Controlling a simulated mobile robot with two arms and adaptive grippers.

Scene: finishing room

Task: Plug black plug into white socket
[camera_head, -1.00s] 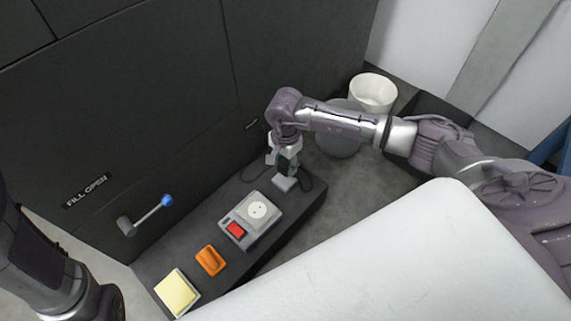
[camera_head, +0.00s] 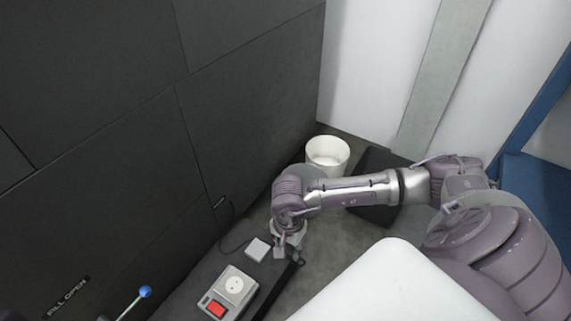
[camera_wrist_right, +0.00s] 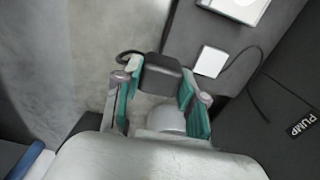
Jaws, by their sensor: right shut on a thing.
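My right gripper (camera_head: 290,245) is beside the right end of the dark ledge. In the wrist view the right gripper (camera_wrist_right: 158,92) is shut on the black plug (camera_wrist_right: 160,74), held between its green-lined fingers; a short black cord curls from the plug's left side. The white socket (camera_head: 236,284) is the round face on a grey box, on the ledge to the lower left of the gripper and apart from it. Only the edge of that box (camera_wrist_right: 238,8) shows in the wrist view. My left gripper is out of view.
A small white square block (camera_head: 258,249) lies on the ledge between the socket box and the gripper. A red switch (camera_head: 215,308) sits next to the socket. A blue-knobbed lever (camera_head: 145,292) is on the dark wall. A white bucket (camera_head: 328,154) stands behind my right arm.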

